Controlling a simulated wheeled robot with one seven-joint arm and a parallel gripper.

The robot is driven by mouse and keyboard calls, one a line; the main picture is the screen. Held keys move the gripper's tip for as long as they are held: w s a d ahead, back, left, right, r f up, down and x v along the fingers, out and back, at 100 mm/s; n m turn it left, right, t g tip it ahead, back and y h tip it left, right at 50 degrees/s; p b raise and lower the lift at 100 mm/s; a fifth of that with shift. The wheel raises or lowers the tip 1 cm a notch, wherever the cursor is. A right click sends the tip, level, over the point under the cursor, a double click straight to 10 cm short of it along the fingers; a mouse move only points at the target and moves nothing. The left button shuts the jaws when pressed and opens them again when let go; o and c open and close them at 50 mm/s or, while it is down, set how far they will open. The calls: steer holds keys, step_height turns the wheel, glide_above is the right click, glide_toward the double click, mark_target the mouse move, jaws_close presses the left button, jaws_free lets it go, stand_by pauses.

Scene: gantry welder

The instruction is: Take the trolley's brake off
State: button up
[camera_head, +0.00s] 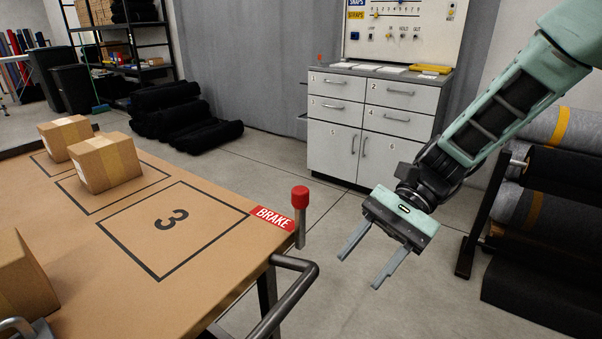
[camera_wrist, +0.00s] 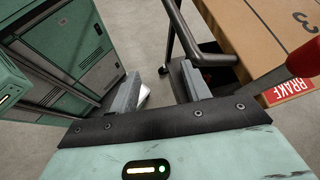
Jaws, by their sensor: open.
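The trolley (camera_head: 110,255) has a brown top and stands at the left and front in the head view. Its brake lever (camera_head: 300,215) is a short grey upright post with a red knob, at the trolley's right corner beside a red BRAKE label (camera_head: 272,217). In the wrist view the red knob (camera_wrist: 303,62) shows at the right edge, outside the jaws, with the label (camera_wrist: 288,88) behind it. My gripper (camera_head: 358,264) is open and empty, to the right of the lever and apart from it, fingers pointing down and left. The fingertips also show in the wrist view (camera_wrist: 160,68).
A dark push handle (camera_head: 295,290) sticks out from the trolley's near right end. Cardboard boxes (camera_head: 105,162) stand on the trolley top. A grey drawer cabinet (camera_head: 370,120) stands behind, and a rack of rolls (camera_head: 550,190) at right. Bare floor lies below my gripper.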

steer(key=w+d+r+m+t+y+p, duration=0.2)
steer(key=w+d+r+m+y, duration=0.15)
steer(key=w, duration=0.35)
steer(key=w+d+r+m+t+y+p, duration=0.2)
steer(key=w+d+m+t+y, duration=0.15)
steer(key=w+m+y, duration=0.2)
steer(key=h, duration=0.1)
glide_toward(300, 188)
steer(key=shift+g, duration=0.45)
steer(key=a, duration=0.6)
steer(key=s+a, duration=0.1)
steer(key=a, duration=0.3)
steer(key=shift+f+p, duration=0.25)
steer(key=shift+p, duration=0.15)
jaws_close()
steer(key=shift+n, duration=0.3)
